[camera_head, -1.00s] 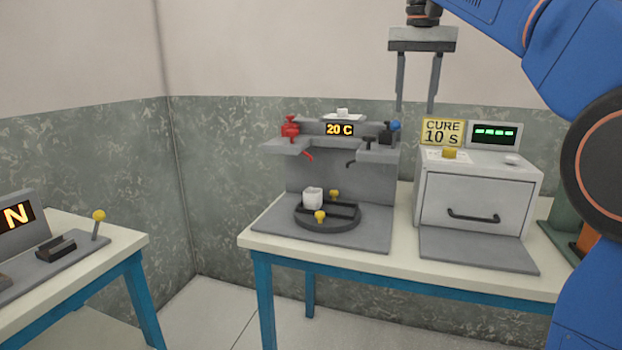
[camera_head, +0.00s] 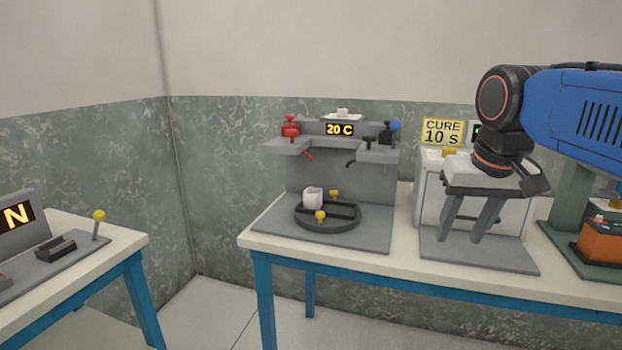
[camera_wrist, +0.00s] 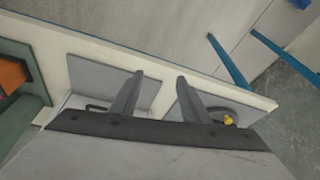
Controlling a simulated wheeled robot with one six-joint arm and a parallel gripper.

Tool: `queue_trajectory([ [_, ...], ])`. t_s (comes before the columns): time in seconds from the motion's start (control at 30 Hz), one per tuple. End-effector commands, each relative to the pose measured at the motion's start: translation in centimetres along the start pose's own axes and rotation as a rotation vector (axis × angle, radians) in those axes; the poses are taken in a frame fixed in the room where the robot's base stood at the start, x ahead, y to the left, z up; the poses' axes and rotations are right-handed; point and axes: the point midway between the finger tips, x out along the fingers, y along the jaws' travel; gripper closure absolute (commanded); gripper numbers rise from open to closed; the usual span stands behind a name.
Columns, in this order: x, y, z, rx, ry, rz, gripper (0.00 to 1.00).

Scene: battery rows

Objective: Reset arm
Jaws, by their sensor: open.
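My gripper (camera_head: 462,238) hangs from my blue arm in front of the grey oven-like box (camera_head: 428,195) on the right part of the table. Its two fingers point down and stand apart, with nothing between them. In the wrist view my gripper (camera_wrist: 155,95) also shows open and empty, with the grey plate (camera_wrist: 100,80) in front of the box behind the left finger. My arm and gripper hide much of the box's front and most of its green display.
A grey station with a "20 C" display (camera_head: 340,129) stands left of the box. A white cup (camera_head: 313,197) sits on its round dark turntable (camera_head: 328,226). An orange block (camera_head: 603,245) stands at far right. A lever panel (camera_head: 75,250) is on the left table.

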Motion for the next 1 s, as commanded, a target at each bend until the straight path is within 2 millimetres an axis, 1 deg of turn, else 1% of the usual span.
queue_trajectory([
  [0.03,1.3,0.4,2.0,-0.009,0.009,-0.002,0.58],
  [0.17,5.1,1.3,6.6,-0.035,0.036,-0.006,0.58],
  [0.2,6.3,1.5,8.1,-0.043,0.044,-0.007,0.58],
  [0.3,9.2,2.1,11.4,-0.062,0.064,-0.008,0.58],
  [0.4,11.7,2.5,14.2,-0.078,0.081,-0.009,0.58],
  [0.5,13.6,2.8,16.2,-0.089,0.093,-0.009,0.58],
  [0.6,14.6,2.9,17.2,-0.095,0.1,-0.008,0.58],
  [0.67,14.9,3.0,17.5,-0.097,0.101,-0.008,0.58],
  [1.0,14.9,3.0,17.6,-0.097,0.101,-0.009,0.58],
])
